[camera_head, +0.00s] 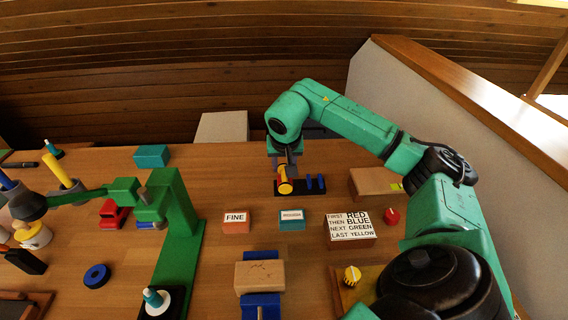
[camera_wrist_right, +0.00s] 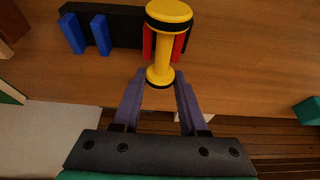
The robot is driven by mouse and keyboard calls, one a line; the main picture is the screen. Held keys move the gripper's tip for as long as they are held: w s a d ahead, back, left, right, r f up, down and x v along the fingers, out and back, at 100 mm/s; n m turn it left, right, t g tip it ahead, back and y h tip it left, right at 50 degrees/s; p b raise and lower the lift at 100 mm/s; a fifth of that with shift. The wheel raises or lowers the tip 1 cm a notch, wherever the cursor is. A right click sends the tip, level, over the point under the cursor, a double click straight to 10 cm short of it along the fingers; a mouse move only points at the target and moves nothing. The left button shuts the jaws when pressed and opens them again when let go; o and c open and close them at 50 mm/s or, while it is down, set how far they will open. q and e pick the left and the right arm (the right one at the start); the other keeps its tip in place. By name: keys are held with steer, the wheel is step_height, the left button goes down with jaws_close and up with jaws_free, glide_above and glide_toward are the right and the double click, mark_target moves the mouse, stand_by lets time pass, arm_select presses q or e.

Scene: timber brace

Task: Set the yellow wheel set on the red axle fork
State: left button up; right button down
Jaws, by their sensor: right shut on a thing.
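My right gripper (camera_head: 285,170) is shut on the yellow wheel set (camera_head: 285,187) above the left end of a black base. In the right wrist view the fingers (camera_wrist_right: 160,85) grip near one wheel of the yellow wheel set (camera_wrist_right: 161,45). The red axle fork (camera_wrist_right: 148,43) shows on both sides of the yellow shaft, partly hidden by it. I cannot tell whether the shaft rests in the fork or hovers over it. A blue fork (camera_wrist_right: 86,35) with two prongs stands empty on the same black base (camera_wrist_right: 128,28). My left gripper is not in view.
A green stand (camera_head: 180,235) rises left of centre. Small blocks labelled FINE (camera_head: 236,220) and another teal-fronted block (camera_head: 291,219) lie in front of the base. A sign block (camera_head: 350,229) and a red knob (camera_head: 392,216) are to the right.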

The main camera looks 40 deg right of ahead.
mark_target(284, 164)
steer(key=shift+d+f, duration=0.1)
steer(key=shift+f, duration=0.7)
steer(key=shift+c, duration=1.8)
jaws_free()
step_height(284, 164, up, 8)
steer(key=p, duration=0.7)
steer(key=shift+r, duration=0.15)
steer(key=shift+f, duration=0.2)
